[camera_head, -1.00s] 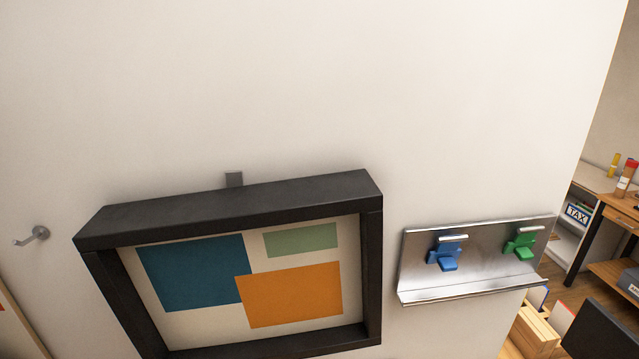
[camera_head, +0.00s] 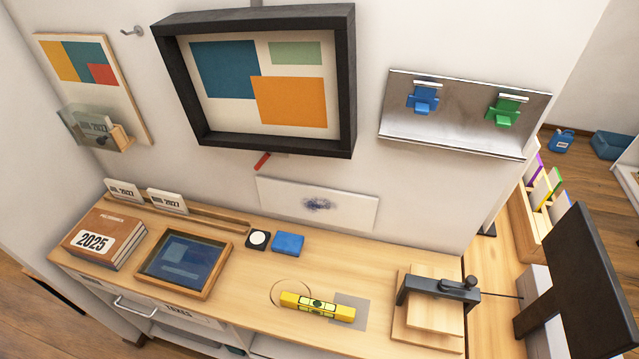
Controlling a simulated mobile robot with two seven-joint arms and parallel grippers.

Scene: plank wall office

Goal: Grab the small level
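The small level (camera_head: 317,306) is yellow with green vials. It lies on the wooden counter (camera_head: 240,290), near its front edge, partly over a grey square patch (camera_head: 350,311) and beside a thin round outline on the wood. Nothing covers the level. Neither of my grippers shows in the head view.
A black clamp on wooden boards (camera_head: 434,300) stands right of the level. Left are a blue block (camera_head: 288,243), a framed tray (camera_head: 183,263) and a thick 2025 book (camera_head: 104,240). A black-framed picture (camera_head: 345,90) and a metal rail (camera_head: 455,140) project from the wall above.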

